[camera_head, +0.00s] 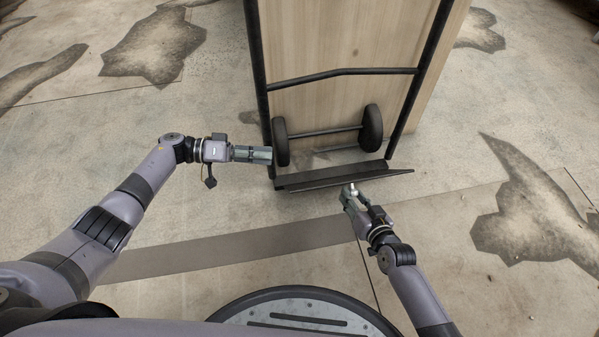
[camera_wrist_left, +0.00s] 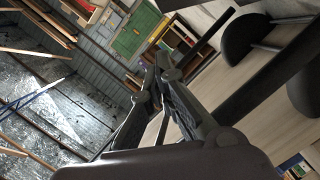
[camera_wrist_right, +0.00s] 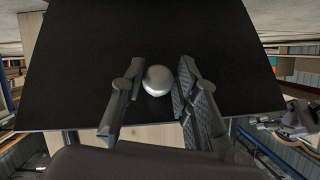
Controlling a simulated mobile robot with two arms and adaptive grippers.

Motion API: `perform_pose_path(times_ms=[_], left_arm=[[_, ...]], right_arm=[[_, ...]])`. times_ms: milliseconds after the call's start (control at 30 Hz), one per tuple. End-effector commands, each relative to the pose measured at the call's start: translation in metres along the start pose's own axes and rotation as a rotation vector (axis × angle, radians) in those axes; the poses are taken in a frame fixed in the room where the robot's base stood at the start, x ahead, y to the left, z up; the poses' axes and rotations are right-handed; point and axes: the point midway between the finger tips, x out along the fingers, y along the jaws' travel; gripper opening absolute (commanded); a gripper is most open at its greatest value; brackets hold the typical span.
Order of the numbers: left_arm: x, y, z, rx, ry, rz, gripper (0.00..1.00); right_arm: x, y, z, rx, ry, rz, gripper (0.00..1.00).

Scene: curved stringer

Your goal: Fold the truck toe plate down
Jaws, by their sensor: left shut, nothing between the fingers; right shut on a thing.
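The hand truck (camera_head: 340,73) has a black tube frame and leans against a wooden box. Its dark toe plate (camera_head: 322,177) juts out at the bottom towards me, and its exact angle is hard to tell. In the right wrist view the plate (camera_wrist_right: 150,35) fills the upper middle. My right gripper (camera_head: 350,190) is at the plate's front edge, shut on a pale round knob (camera_wrist_right: 157,80). My left gripper (camera_head: 268,155) is shut and empty beside the truck's left rail and left wheel (camera_head: 281,142); its closed fingers show in the left wrist view (camera_wrist_left: 163,65).
The wooden box (camera_head: 345,40) stands right behind the truck frame. The right wheel (camera_head: 371,128) is behind the toe plate. The concrete floor (camera_head: 450,230) around is clear, with dark patches and a darker strip across it.

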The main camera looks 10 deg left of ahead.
Motion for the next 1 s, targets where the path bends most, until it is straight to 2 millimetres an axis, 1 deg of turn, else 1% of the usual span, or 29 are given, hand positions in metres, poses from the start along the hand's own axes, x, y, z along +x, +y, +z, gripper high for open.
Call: perform_pose_path(times_ms=[33,167,267,400,600,700,733,900,1000], left_arm=[[-0.001,-0.003,0.003,-0.018,-0.007,-0.005,0.00],[0.009,-0.005,0.005,-0.031,-0.011,-0.007,0.00],[0.027,-0.004,0.005,-0.028,-0.010,-0.005,0.00],[0.058,-0.004,0.005,-0.028,-0.009,-0.004,0.00],[0.099,-0.004,0.005,-0.027,-0.008,-0.004,0.00],[0.101,-0.005,0.024,-0.029,-0.010,-0.008,0.00],[0.102,-0.005,0.028,-0.029,-0.009,-0.008,0.00],[0.105,-0.004,0.041,-0.027,-0.009,-0.008,0.00],[0.106,-0.004,0.044,-0.026,-0.009,-0.009,0.00]], right_arm=[[0.000,0.009,0.005,0.004,-0.011,0.013,0.00],[0.000,0.009,0.005,0.004,-0.011,0.013,0.00],[0.000,0.009,0.005,0.004,-0.011,0.013,0.00],[0.000,0.009,0.005,0.004,-0.011,0.013,0.00],[0.000,0.009,0.005,0.005,-0.011,0.013,0.00],[0.000,0.009,0.005,0.005,-0.011,0.013,0.00],[0.000,0.009,0.005,0.005,-0.011,0.013,0.00],[0.000,0.009,0.005,0.005,-0.011,0.013,0.00],[0.000,0.009,0.005,0.005,-0.011,0.013,0.00]])
